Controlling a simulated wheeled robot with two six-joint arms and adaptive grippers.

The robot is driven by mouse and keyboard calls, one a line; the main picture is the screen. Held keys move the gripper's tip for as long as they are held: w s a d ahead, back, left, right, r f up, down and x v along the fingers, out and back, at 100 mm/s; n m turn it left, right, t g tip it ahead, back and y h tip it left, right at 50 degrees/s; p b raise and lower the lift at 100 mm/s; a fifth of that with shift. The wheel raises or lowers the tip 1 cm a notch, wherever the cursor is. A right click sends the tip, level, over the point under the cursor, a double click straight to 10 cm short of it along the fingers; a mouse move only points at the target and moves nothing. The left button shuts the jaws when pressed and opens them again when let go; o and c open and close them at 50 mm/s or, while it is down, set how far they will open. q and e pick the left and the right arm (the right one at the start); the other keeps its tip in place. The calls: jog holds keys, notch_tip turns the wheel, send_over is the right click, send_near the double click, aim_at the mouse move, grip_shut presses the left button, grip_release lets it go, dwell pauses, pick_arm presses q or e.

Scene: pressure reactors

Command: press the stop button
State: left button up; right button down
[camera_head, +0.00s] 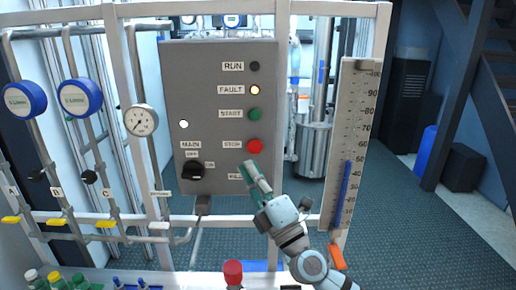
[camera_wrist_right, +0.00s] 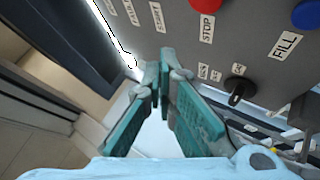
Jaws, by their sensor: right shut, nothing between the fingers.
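The red stop button (camera_head: 254,146) is on the grey control panel (camera_head: 215,75), beside its STOP label. In the right wrist view the red stop button (camera_wrist_right: 206,5) shows at the top edge, partly cut off. My right gripper (camera_head: 248,166) is shut and empty. Its fingertips appear just below and slightly left of the button in the head view. In the right wrist view the fingertips (camera_wrist_right: 164,57) meet in front of the panel, apart from the button; I cannot tell the exact gap. My left gripper is not in view.
Above the stop button are a green start button (camera_head: 255,114), a lit fault lamp (camera_head: 255,90) and a dark run lamp (camera_head: 255,66). A blue fill button (camera_wrist_right: 307,14) and black main switch (camera_head: 193,170) are nearby. A scale board (camera_head: 350,130) stands right.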

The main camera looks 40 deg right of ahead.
aim_at(255, 146)
jog(key=w+d+b, duration=0.1)
jog(key=w+d, duration=0.1)
jog(key=w+d+b, duration=0.1)
jog(key=w+d, duration=0.1)
jog(key=shift+w+b, duration=0.3)
jog(key=shift+w, duration=0.05)
dwell(1.2)
jog(key=shift+w+d+b, duration=0.25)
jog(key=shift+w+b, duration=0.05)
jog(key=shift+w, duration=0.05)
